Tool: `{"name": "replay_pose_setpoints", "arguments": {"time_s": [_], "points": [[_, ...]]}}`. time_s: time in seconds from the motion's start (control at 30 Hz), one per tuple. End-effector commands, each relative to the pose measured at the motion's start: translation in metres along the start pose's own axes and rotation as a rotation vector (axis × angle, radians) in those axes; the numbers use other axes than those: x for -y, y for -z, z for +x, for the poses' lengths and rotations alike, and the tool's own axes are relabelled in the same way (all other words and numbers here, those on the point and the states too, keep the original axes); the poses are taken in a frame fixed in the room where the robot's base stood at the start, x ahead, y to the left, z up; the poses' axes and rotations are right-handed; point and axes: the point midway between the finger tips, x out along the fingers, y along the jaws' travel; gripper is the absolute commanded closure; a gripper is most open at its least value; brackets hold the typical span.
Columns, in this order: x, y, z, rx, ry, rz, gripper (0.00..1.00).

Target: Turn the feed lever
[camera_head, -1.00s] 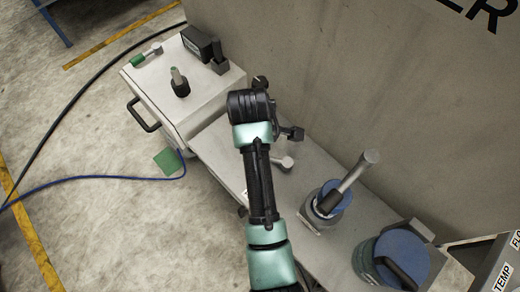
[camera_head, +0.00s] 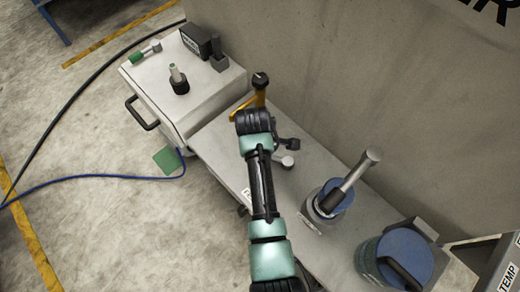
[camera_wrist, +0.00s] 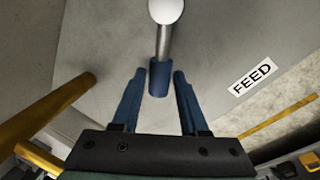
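The feed lever (camera_wrist: 163,42) shows in the wrist view as a silver rod with a white ball knob at the top and a blue sleeve at its lower end. My gripper (camera_wrist: 158,73) is open, with one blue finger on each side of the sleeve and gaps on both sides. I cannot tell whether the sleeve is at fingertip depth or beyond. In the head view the lever's pale knob (camera_head: 288,161) shows just right of my arm; the rest is mostly hidden. A FEED label (camera_wrist: 252,77) is right of the lever.
A yellow post (camera_head: 261,98) with a dark cap stands behind my wrist. A grey box (camera_head: 150,85) with small items is at the left. A clamp-like lever (camera_head: 350,180) and a blue-topped cylinder (camera_head: 405,250) stand to the right on the bench. A grey wall rises behind.

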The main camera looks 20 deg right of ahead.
Motion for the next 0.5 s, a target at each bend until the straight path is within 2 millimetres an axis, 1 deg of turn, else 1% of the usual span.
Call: {"name": "replay_pose_setpoints", "arguments": {"time_s": [0.03,0.17,0.2,0.23,0.5], "points": [[-0.0001,0.0001,-0.0002,0.000,0.000,0.000,0.68],[0.0000,0.0001,-0.0002,0.000,0.000,0.000,0.91],[0.0000,0.0001,-0.0002,0.000,0.000,0.000,0.98],[0.0000,0.0001,-0.0002,0.000,0.000,0.000,1.00],[0.0000,0.0001,-0.0003,0.000,0.000,0.000,1.00]]}}
